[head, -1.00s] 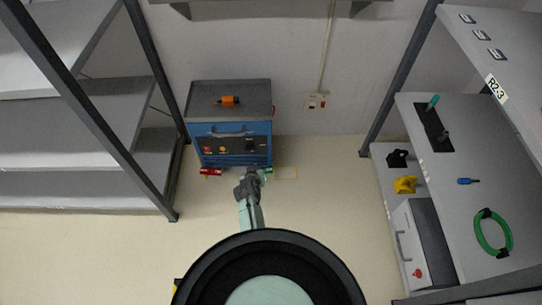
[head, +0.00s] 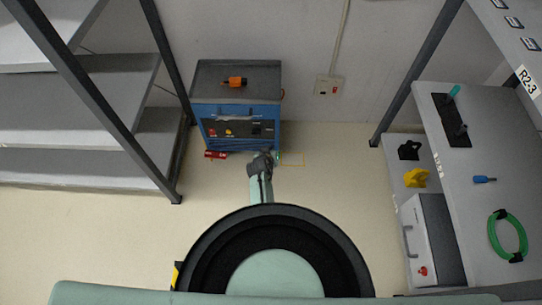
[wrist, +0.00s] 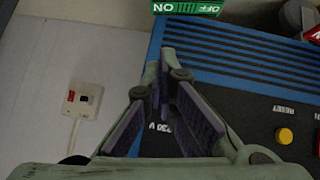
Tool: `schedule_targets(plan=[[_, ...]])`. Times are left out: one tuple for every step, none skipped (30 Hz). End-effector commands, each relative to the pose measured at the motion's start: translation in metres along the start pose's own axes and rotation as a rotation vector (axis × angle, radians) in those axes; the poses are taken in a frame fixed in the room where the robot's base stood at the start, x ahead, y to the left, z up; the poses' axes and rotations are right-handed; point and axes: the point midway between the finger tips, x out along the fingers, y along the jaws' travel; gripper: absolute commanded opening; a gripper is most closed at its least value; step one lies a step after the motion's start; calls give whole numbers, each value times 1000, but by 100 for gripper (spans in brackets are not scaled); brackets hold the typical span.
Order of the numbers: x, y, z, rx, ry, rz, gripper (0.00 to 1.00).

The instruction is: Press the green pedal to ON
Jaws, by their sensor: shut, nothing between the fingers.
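The green pedal (head: 279,155) sits low at the front right of the blue cart, mostly hidden behind my gripper in the head view. In the wrist view the green pedal (wrist: 187,7) shows at the top edge, cut off, with ON and OFF lettering upside down, ON on the left. My gripper (wrist: 162,76) is shut and empty, its fingertips pointing at the pedal with a visible gap in the picture. In the head view my gripper (head: 264,156) is just left of the pedal. I cannot tell whether it touches anything.
The blue cart (head: 240,112) carries an orange tool (head: 235,82) on top. A red pedal (head: 215,155) is at its front left. A wall socket (head: 328,87) is to the right. Shelving stands at the left and a grey rack (head: 445,215) at the right. Floor between is clear.

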Motion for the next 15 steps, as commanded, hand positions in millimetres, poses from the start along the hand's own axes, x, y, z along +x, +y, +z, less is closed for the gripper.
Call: schedule_targets(plan=[[17, -1, 5, 2, 2, 1, 0], [22, -1, 6, 3, 1, 0, 0], [30, -1, 5, 3, 2, 1, 0], [35, -1, 5, 2, 1, 1, 0], [41, -1, 5, 1, 1, 1, 0], [48, -1, 4, 2, 2, 1, 0], [53, -1, 5, 2, 1, 1, 0], [58, -1, 5, 3, 1, 1, 0], [64, -1, 4, 3, 2, 1, 0], [68, -1, 5, 3, 1, 1, 0], [72, -1, 4, 2, 1, 1, 0], [77, -1, 11, 1, -2, 1, 0], [80, -1, 14, 1, -1, 0, 0], [82, -1, 17, 1, 0, 0, 0], [85, -1, 20, 1, 0, 0, 0]])
